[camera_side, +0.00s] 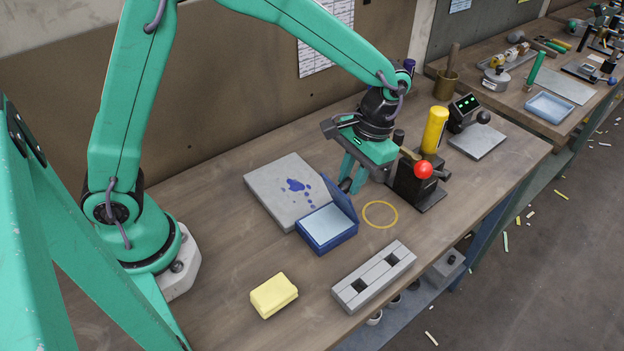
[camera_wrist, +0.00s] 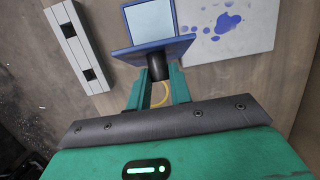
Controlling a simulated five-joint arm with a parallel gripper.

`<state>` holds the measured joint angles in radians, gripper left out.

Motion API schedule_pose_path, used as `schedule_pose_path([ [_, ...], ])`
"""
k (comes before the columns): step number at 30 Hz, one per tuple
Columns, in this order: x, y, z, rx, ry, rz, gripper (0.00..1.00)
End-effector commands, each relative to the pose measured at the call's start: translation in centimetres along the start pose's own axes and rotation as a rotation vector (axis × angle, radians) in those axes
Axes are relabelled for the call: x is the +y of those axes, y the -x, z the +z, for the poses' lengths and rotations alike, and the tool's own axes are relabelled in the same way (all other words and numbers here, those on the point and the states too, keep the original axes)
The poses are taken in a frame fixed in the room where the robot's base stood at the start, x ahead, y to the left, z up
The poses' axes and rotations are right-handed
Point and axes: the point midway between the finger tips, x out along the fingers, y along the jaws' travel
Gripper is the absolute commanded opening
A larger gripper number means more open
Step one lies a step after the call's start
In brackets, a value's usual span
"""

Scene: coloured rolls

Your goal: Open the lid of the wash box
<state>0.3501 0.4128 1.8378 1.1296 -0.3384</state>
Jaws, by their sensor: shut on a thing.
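The wash box (camera_side: 333,243) is a small blue box with a pale, whitish-blue inside, standing on the bench. Its blue lid (camera_side: 341,199) is raised and stands steeply on the side toward my gripper, so the inside shows. In the wrist view the lid (camera_wrist: 130,53) is seen nearly edge-on, with the open box (camera_wrist: 151,20) beyond it. A black knob (camera_wrist: 158,68) sticks out of the lid toward me. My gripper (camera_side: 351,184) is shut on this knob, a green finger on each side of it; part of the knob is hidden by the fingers.
A grey slab with blue stains (camera_side: 278,187) lies beside the box. A yellow ring (camera_side: 380,214) is flat on the bench. A grey slotted block (camera_side: 373,277) and a yellow sponge (camera_side: 273,295) lie nearer.

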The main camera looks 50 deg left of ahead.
Motion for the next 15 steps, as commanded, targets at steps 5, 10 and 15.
schedule_pose_path([
  [5, -0.09, -0.08, 0.01, -0.001, 0.002, 0.0, 0.43],
  [10, -0.06, -0.06, 0.02, -0.001, 0.001, 0.0, 0.43],
  [15, -0.03, 0.2, 0.0, 0.0, 0.001, 0.0, 0.43],
])
